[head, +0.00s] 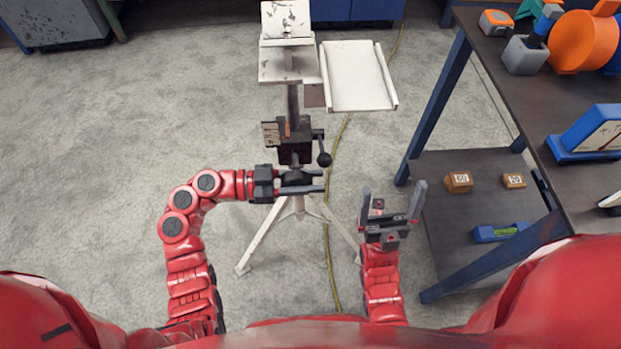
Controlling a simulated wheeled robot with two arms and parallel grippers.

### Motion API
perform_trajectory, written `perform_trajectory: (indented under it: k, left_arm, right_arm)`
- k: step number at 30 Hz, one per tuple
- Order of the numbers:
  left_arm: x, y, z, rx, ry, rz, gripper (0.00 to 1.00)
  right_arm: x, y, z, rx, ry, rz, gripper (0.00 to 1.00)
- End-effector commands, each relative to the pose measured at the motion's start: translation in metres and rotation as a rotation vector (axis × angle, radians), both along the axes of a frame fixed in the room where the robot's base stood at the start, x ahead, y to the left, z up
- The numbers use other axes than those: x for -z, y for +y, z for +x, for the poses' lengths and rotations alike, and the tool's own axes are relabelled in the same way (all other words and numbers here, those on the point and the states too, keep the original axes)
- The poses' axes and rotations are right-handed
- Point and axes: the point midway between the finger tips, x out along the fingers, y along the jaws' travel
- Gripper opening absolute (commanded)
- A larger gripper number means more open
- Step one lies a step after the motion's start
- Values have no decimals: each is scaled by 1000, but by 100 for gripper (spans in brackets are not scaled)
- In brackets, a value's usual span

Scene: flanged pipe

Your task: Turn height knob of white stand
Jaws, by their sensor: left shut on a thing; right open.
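The white stand (261,238) stands on the floor in the middle of the head view, on splayed white legs. Its upper part carries white worn plates and a white tray (356,76) to the right. A dark clamp block (295,150) with a ball-ended lever (324,159) sits on its column. Below it, my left gripper (318,181) is shut on the dark round height knob (295,178), one finger on the far side and one on the near side. My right gripper (392,205) is open and empty, right of the stand, fingers pointing up.
A dark workbench (480,75) with blue legs fills the right side. Its lower shelf (450,210) holds small wooden blocks (459,182) and a blue level (499,232). A yellow cable (332,260) runs along the floor behind the stand. The floor at left is clear.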

Motion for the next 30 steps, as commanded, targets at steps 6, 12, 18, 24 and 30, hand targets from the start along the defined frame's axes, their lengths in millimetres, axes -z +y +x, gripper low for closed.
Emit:
perform_trajectory:
  k: [6, 12, 18, 24, 30]
  left_arm:
    - [0, 0, 0, -1, 0, 0, 0]
    - [0, 0, 0, -1, -2, 19, 0]
    - [2, 1, 0, -1, -2, 102, 0]
    - [6, 1, 1, -3, -4, 255, 0]
    - [9, 2, 0, 0, -3, 445, 0]
  right_arm:
    - [0, 0, 0, 0, 0, 0, 100]
    - [-1, 0, 0, 0, 0, 0, 100]
    - [-3, 0, 0, 0, 0, 0, 100]
    - [-9, 0, 0, 0, 0, 0, 100]
    - [-21, 0, 0, 0, 0, 0, 100]
